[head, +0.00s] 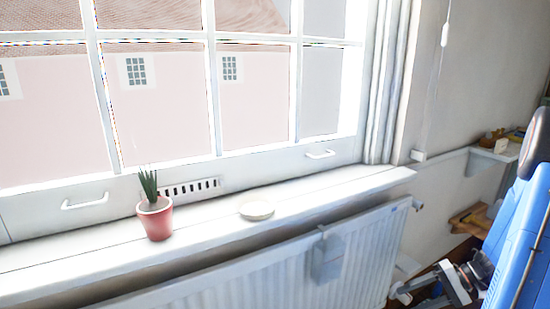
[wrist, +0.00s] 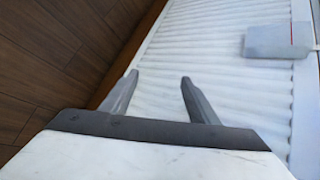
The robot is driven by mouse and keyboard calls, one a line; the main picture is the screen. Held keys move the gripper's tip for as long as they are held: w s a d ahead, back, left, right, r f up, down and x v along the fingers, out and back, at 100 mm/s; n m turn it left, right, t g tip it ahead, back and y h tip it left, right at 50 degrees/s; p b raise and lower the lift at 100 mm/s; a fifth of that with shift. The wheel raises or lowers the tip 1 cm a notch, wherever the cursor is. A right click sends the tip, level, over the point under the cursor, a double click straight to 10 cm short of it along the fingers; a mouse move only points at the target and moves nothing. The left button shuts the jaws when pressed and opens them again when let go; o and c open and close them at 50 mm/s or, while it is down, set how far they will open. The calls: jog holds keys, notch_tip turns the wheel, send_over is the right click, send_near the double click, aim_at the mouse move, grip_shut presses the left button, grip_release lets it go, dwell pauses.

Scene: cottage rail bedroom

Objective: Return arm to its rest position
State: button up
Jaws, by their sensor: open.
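My gripper (wrist: 159,76) shows in the wrist view with its two dark fingers spread apart and nothing between them. Beyond the fingers is the white ribbed radiator (wrist: 215,60), with dark wood floor to the left. In the head view, part of my arm (head: 462,280) is at the lower right, beside the right end of the radiator (head: 350,260). I cannot make out the fingers clearly there.
A red pot with a spiky plant (head: 155,217) and a small pale dish (head: 257,209) stand apart on the white windowsill (head: 330,190). A grey box (head: 327,256) hangs on the radiator's front. A shelf with small items (head: 495,150) is at the right wall.

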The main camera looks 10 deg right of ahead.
jog(key=s+a+r+n+t+h, duration=0.2)
jog(key=s+a+r+n+h, duration=0.3)
jog(key=s+a+r+h, duration=0.5)
jog(key=shift+s+a+r+n+t+h, duration=0.35)
jog(key=shift+s+a+r, duration=2.6)
jog(key=shift+a+r, duration=1.9)
